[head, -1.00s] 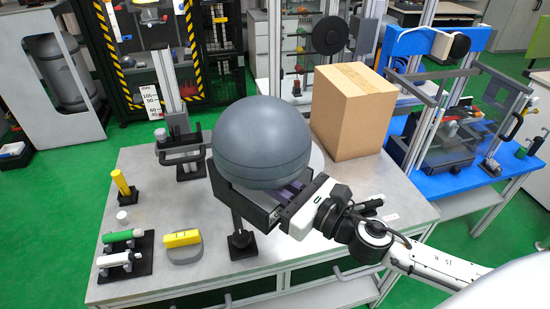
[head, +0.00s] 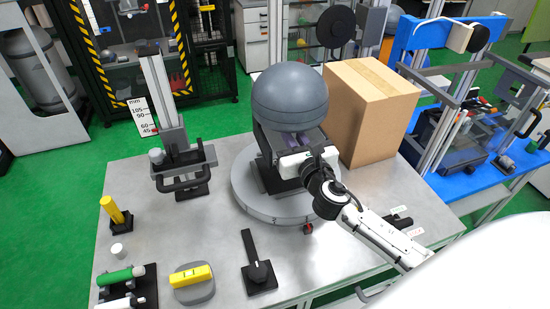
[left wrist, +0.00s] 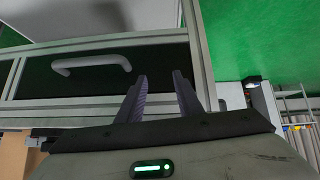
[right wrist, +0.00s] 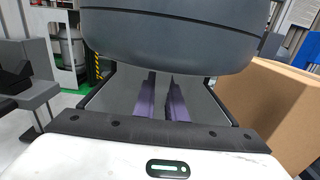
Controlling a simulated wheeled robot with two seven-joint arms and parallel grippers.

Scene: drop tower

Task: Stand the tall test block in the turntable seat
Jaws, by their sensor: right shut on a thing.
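The tall test block appears to be the dark upright piece topped by a big grey ball (head: 296,98); the ball also fills the top of the right wrist view (right wrist: 175,35). My right gripper (head: 300,145) is shut on it below the ball, with its purple fingers (right wrist: 162,97) reaching forward. The grey round turntable (head: 252,203) lies beneath. The held piece and gripper hide the seat, and I cannot tell whether the block touches it. My left gripper (left wrist: 160,95) is open and empty, in front of a bench with a white handle, outside the head view.
A cardboard box (head: 370,112) stands close right of the ball. A post with a black clamp (head: 184,160) stands left. A black lever (head: 260,272), a yellow block on a grey pad (head: 191,282) and a yellow cylinder (head: 112,210) occupy the front left.

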